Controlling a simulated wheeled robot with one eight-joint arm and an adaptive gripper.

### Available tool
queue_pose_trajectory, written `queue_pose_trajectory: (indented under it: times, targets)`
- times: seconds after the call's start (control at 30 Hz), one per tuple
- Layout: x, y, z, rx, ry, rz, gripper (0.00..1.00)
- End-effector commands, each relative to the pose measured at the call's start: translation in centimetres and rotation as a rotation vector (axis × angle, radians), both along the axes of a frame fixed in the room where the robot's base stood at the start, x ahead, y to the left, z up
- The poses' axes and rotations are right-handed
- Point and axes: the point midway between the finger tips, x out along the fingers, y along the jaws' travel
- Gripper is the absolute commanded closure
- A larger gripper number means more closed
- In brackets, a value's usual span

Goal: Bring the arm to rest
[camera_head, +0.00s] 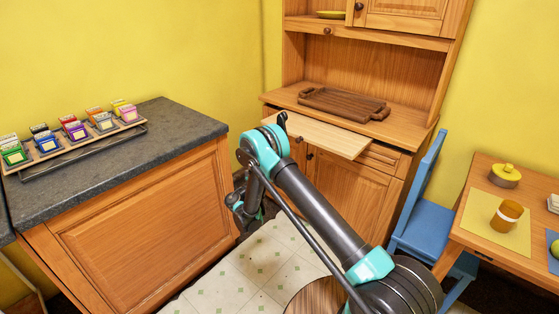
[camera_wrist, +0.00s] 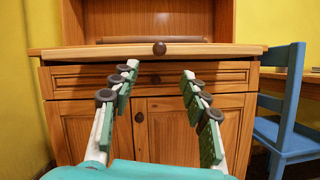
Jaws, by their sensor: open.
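My arm reaches up from the bottom right of the head view, bends at a teal joint, and drops down behind it. My gripper (camera_head: 243,205) is partly hidden there, low between the counter and the hutch. In the wrist view my gripper (camera_wrist: 158,82) is open, with its two fingers apart and nothing between them. It faces the front of the wooden hutch (camera_wrist: 195,135). A pull-out board (camera_head: 318,134) of the hutch stands out, and its edge with a dark round knob (camera_wrist: 159,48) shows just beyond and above the fingertips.
A dark counter (camera_head: 150,135) at left bears a rack (camera_head: 85,143) of coloured boxes. A wooden tray (camera_head: 343,103) lies on the hutch. A blue chair (camera_head: 423,215) and a table (camera_head: 475,225) with an orange-brown jar (camera_head: 507,215) stand at right. Tiled floor (camera_head: 250,265) is open below.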

Motion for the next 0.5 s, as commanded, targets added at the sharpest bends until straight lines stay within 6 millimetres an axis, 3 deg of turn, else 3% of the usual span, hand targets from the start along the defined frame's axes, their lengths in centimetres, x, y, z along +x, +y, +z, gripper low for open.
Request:
queue_pose_trajectory:
  times: [0.3,0.37,0.5]
  targets:
    - [0.3,-0.5,0.4,0.016,0.005,-0.001,0.54]
    - [0.6,-1.4,0.9,0.046,0.012,-0.003,0.54]
    - [1.8,-5.0,2.8,0.177,0.036,-0.013,0.54]
